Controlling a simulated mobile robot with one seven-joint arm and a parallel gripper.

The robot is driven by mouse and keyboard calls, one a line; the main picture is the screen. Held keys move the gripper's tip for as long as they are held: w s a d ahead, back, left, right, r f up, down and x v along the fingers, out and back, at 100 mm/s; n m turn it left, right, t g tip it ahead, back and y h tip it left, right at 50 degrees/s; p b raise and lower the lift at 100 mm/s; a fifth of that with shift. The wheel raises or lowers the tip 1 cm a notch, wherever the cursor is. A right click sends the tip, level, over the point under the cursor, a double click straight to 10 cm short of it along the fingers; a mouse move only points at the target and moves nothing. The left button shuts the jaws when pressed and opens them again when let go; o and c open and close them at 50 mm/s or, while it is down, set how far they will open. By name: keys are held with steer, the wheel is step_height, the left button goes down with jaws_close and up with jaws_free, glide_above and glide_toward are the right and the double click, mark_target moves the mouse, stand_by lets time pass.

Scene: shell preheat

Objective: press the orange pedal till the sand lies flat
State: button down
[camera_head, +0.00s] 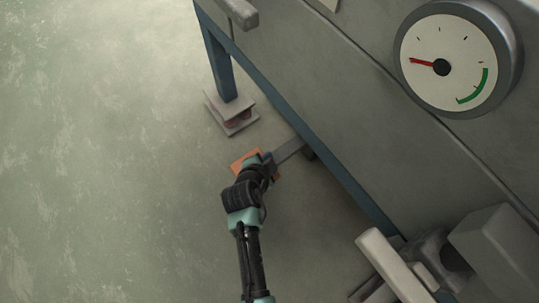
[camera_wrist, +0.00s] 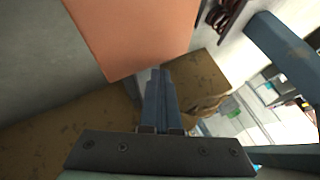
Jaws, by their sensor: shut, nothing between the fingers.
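The orange pedal (camera_head: 238,164) sits low beside the machine's blue-edged frame in the head view, on a grey lever arm (camera_head: 290,150). My arm covers most of it. In the wrist view the pedal (camera_wrist: 130,35) is a flat orange plate filling the top middle. My gripper (camera_head: 268,163) is over the pedal in the head view. In the wrist view its fingers (camera_wrist: 160,75) are shut and empty, their tips close to the plate's lower edge. I cannot tell whether they touch it. No sand is visible in either view.
A round gauge (camera_head: 442,67) shows its red needle pointing left, away from the green arc at lower right. A blue leg (camera_head: 220,65) stands on a stacked foot (camera_head: 232,110). Grey machine parts (camera_head: 490,250) are at lower right. The floor (camera_head: 90,150) on the left is clear.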

steer(key=shift+s+a+f+b, duration=0.15)
steer(key=shift+f+b, duration=0.45)
steer(key=shift+f, duration=0.25)
steer(key=shift+s+a+f+b, duration=0.1)
steer(key=shift+a+f+b, duration=0.05)
steer(key=shift+f+b, duration=0.6)
stand_by(1.1)
steer(key=shift+r+p, duration=2.6)
steer(key=shift+p, duration=0.05)
steer(key=shift+w+d+r, duration=0.15)
steer(key=shift+r, duration=0.15)
steer(key=shift+d+r, duration=0.1)
steer(key=shift+r, duration=0.1)
step_height(320, 180, up, 5)
steer(key=p, duration=0.5)
steer(key=shift+w+d+f, duration=0.1)
steer(key=shift+w, duration=0.05)
